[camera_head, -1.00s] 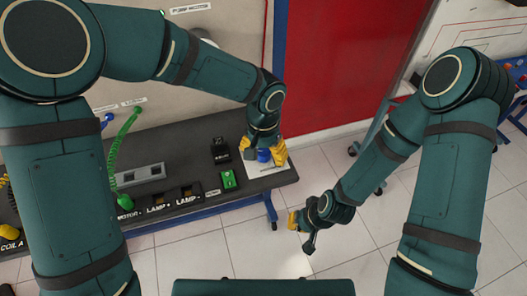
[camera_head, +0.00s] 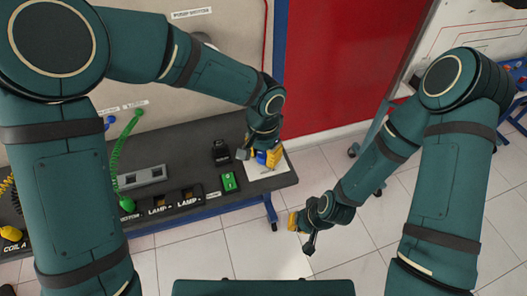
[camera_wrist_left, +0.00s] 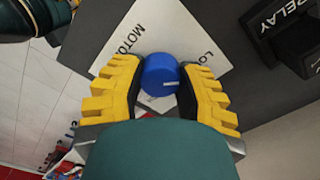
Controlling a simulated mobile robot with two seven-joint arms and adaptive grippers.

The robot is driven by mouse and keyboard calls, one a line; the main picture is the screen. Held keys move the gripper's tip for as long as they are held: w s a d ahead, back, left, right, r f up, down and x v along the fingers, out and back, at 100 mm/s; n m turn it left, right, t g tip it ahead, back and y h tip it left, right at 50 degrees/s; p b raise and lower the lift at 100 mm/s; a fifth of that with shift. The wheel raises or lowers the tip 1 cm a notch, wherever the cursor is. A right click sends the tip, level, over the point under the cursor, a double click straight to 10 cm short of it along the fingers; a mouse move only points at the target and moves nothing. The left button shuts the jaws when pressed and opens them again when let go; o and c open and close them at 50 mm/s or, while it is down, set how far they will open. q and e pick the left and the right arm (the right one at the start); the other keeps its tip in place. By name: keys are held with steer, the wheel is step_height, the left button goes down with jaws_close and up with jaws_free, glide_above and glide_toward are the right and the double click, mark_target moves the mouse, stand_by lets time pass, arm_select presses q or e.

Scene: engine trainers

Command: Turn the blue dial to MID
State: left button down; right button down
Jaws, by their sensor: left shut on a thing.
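The blue dial (camera_wrist_left: 160,75) stands on a white plate (camera_wrist_left: 185,28) with partly covered labels reading "MOTO" and "LO". A short white mark shows on the dial, pointing toward the right finger in the left wrist view. My left gripper (camera_wrist_left: 160,88) is shut on the dial, one yellow finger on each side. In the head view the left gripper (camera_head: 262,157) is over the white plate (camera_head: 270,174) at the bench's right end, mostly covering the dial. The MID label is not readable. My right gripper (camera_head: 296,222) hangs over the floor, away from the bench; its finger opening is unclear.
The dark bench (camera_head: 190,165) carries a green switch (camera_head: 229,181), a black block (camera_head: 221,152) and a grey socket block (camera_head: 142,176) to the left. A black relay block (camera_wrist_left: 285,35) is near the dial.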

arm_select(q)
steer(key=m+p, duration=0.2)
steer(key=m, duration=0.3)
steer(key=shift+m, duration=0.3)
steer(key=m+p, duration=0.1)
steer(key=m, duration=0.1)
steer(key=shift+m, duration=0.3)
steer(key=shift+m+p, duration=0.35)
steer(key=shift+m, duration=0.25)
steer(key=shift+f, duration=0.1)
steer(key=c, duration=0.5)
jaws_free()
